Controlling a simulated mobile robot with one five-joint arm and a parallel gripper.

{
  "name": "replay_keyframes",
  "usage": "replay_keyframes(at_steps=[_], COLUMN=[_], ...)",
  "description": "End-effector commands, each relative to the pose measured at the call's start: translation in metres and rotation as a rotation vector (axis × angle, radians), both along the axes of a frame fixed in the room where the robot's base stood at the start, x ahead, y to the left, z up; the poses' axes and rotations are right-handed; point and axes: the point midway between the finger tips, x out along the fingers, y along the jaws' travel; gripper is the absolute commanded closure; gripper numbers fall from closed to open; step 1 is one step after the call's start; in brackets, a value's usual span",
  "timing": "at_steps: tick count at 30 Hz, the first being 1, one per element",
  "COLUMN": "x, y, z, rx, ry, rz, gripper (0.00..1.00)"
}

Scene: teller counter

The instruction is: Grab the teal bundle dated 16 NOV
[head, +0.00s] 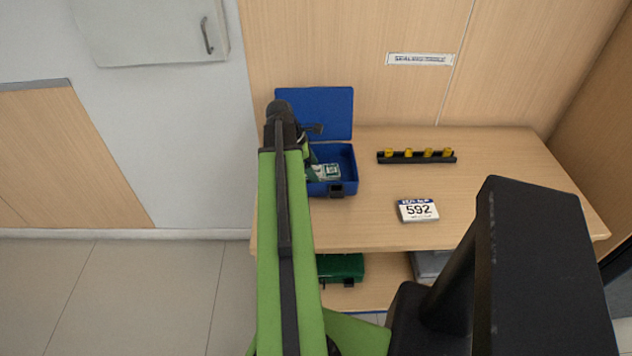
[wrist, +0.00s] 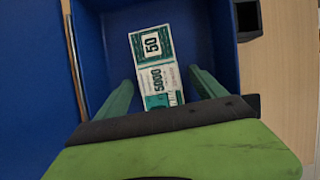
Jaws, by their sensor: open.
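A teal and white bundle (wrist: 155,72) marked "50" and "5000" lies in the open blue box (head: 347,188); the bundle also shows in the head view (head: 328,171). No date on it is readable. In the wrist view the box floor (wrist: 210,35) surrounds it. My gripper (wrist: 160,76) is open, with one finger on each side of the bundle's lower part. Clear gaps show between fingers and bundle. The bundle's near end is partly hidden by my gripper. How far the fingertips are above the box floor I cannot tell.
The box's raised lid (head: 325,110) stands at its back. A green box (head: 340,267) and a grey box (head: 430,264) sit on the shelf below.

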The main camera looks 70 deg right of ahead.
Motion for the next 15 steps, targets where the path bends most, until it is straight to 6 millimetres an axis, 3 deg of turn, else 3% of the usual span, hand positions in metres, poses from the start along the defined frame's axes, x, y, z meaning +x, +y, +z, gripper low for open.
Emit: replay_keyframes(at_steps=[4,15], x=[0.0002,0.0005], y=[0.0001,0.0004], z=[0.0019,0.002], rx=[0.0,0.0], ry=[-0.001,-0.001], rz=[0.0,0.0], gripper=[0.2,0.68])
